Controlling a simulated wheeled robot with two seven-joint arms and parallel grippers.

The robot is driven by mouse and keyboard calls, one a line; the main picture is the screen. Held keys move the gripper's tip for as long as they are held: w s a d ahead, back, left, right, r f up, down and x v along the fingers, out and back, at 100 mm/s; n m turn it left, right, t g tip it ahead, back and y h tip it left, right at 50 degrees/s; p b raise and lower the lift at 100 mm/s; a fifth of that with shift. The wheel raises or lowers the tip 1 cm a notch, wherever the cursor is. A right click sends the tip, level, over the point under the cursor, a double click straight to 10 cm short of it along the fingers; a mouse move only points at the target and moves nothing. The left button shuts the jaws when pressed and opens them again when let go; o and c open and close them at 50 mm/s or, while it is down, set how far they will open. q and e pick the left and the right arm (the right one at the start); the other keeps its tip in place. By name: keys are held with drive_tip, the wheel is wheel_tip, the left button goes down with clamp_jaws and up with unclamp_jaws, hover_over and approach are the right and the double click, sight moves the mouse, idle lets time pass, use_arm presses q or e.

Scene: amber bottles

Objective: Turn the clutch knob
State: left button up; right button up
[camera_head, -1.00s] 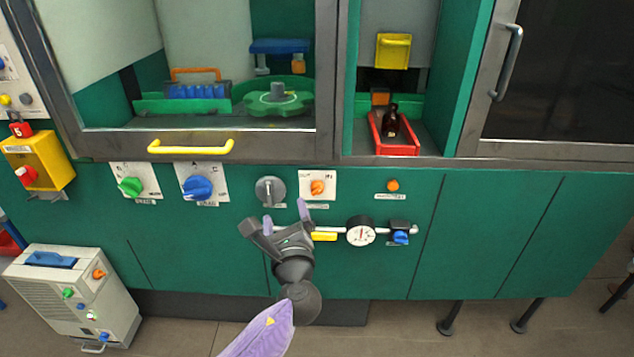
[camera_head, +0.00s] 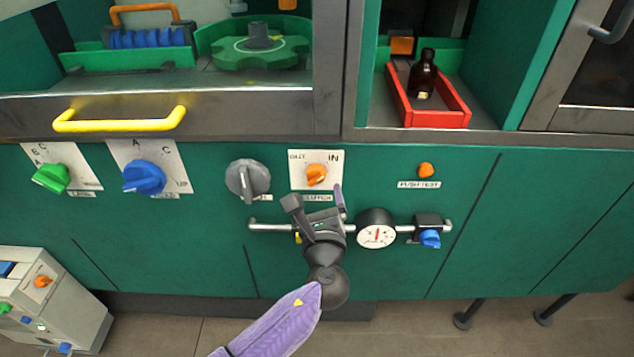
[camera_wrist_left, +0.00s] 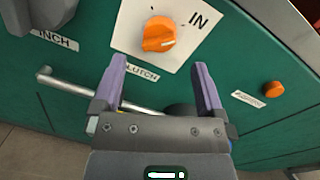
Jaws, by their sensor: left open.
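The clutch knob (camera_head: 316,174) is a small orange knob on a white plate marked OUT and IN, on the green front panel. My left gripper (camera_head: 314,198) is open and empty, just below the knob plate. In the wrist view its two purple-padded fingers (camera_wrist_left: 157,85) stand apart, with the knob beyond and between them, not touched. My right gripper is not in view.
A grey knob (camera_head: 247,180) is left of the plate and an orange button (camera_head: 426,170) is right. A rail with a dial gauge (camera_head: 376,229) and a blue knob (camera_head: 430,239) runs behind my gripper. A red tray (camera_head: 437,119) holds an amber bottle (camera_head: 423,75) above.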

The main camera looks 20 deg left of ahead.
sight(317, 181)
use_arm(q)
drive_tip(key=b+x, duration=0.1)
drive_tip(key=x, duration=0.4)
drive_tip(key=shift+s, duration=0.1)
clamp_jaws()
